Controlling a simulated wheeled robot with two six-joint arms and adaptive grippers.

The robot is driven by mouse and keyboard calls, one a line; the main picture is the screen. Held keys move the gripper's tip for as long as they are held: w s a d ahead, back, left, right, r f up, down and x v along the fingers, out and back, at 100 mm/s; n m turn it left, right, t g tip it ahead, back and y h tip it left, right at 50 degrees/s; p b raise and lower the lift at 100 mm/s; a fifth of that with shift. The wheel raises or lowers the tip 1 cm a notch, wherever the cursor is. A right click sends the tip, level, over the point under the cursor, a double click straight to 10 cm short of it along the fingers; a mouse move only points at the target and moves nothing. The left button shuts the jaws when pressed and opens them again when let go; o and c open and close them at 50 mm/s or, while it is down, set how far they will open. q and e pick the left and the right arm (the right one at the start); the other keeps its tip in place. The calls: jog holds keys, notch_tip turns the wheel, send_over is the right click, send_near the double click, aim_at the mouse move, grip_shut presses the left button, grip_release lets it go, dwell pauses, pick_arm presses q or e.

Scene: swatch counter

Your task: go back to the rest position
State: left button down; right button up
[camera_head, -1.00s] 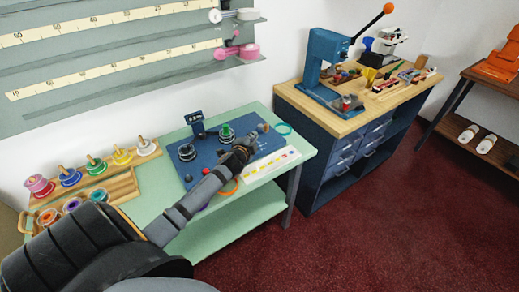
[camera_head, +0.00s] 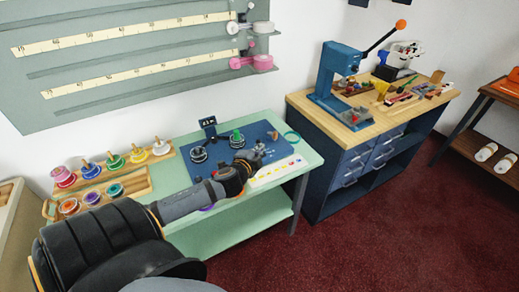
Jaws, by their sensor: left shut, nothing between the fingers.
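My left arm comes in from the lower left and reaches over the pale green table (camera_head: 273,212). My left gripper (camera_head: 259,150) is at its far end, over the right part of the blue mat (camera_head: 227,160). The gripper is small in view and looks shut, with nothing in it. Whether it touches the mat or hovers above it is hard to tell. My right gripper does not show.
Coloured spools (camera_head: 114,161) stand on wooden racks at the table's left. A teal ring (camera_head: 291,137) lies near the back right edge. A blue press (camera_head: 334,85) stands on the wooden-topped workbench (camera_head: 365,121) to the right. Red floor is open in front.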

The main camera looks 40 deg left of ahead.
pick_arm(q)
jog(key=shift+a+f, duration=0.15)
jog(key=shift+a, duration=0.1)
jog(key=s+d+f+n+g+h, duration=0.2)
jog(key=s+d+f+n+g, duration=0.3)
jog(key=s+d, duration=0.45)
jog(key=s+d+f+n+g+h, duration=0.2)
jog(key=s+d+f+n+g, duration=0.35)
jog(key=s, duration=0.65)
notch_tip(320, 180, down, 25)
jog(key=s+a+g, duration=0.1)
jog(key=a, duration=0.2)
jog(key=s+f+g, duration=0.1)
jog(key=s+f, duration=1.6)
jog(key=s, duration=0.2)
jog(key=shift+s+a+y, duration=0.2)
jog(key=shift+a+y, duration=0.1)
jog(key=shift+a, duration=0.05)
